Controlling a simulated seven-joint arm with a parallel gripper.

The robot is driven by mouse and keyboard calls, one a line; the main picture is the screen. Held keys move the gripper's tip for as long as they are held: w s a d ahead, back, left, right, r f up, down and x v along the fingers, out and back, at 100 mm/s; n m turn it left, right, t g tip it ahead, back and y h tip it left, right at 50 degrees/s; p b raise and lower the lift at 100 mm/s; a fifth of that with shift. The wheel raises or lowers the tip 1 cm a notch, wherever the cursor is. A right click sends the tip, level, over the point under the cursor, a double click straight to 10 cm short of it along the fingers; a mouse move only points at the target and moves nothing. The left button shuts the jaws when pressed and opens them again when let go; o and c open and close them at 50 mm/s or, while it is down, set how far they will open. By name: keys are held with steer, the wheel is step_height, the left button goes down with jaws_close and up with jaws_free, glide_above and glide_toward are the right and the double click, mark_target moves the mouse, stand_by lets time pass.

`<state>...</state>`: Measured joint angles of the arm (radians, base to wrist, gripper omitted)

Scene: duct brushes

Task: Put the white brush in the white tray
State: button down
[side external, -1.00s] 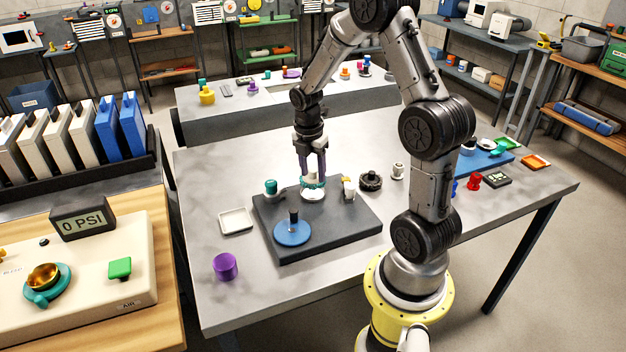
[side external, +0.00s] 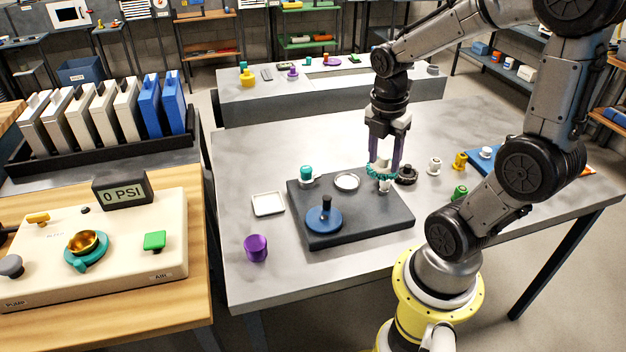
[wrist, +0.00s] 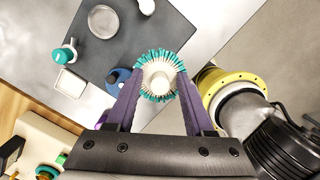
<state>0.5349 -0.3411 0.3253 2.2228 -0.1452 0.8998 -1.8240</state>
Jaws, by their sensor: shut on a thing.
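My gripper (side external: 384,168) is shut on a brush with a white round body and teal bristles (wrist: 158,77). The white square tray (side external: 268,204) lies flat and empty on the table, left of the board. The tray also shows at the left of the wrist view (wrist: 70,83).
The dark board (side external: 350,226) bears an empty round white dish (side external: 347,182), a teal-topped piece (side external: 306,174) and a blue disc with a black handle (side external: 323,220). A purple cup (side external: 256,248) stands near the table's front left. Several small parts stand right of the board.

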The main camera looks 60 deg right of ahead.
steer(key=w, duration=0.3)
steer(key=n, duration=0.6)
glide_above(269, 203)
steer(key=s, duration=0.1)
steer(key=shift+t, duration=0.3)
steer(key=f, duration=1.2)
steer(key=shift+a+f, duration=0.1)
steer(key=shift+a, duration=0.2)
steer(key=shift+w+d+f, duration=0.1)
steer(key=shift+w+f, duration=0.35)
steer(key=shift+f, duration=1.6)
steer(key=shift+f, duration=0.15)
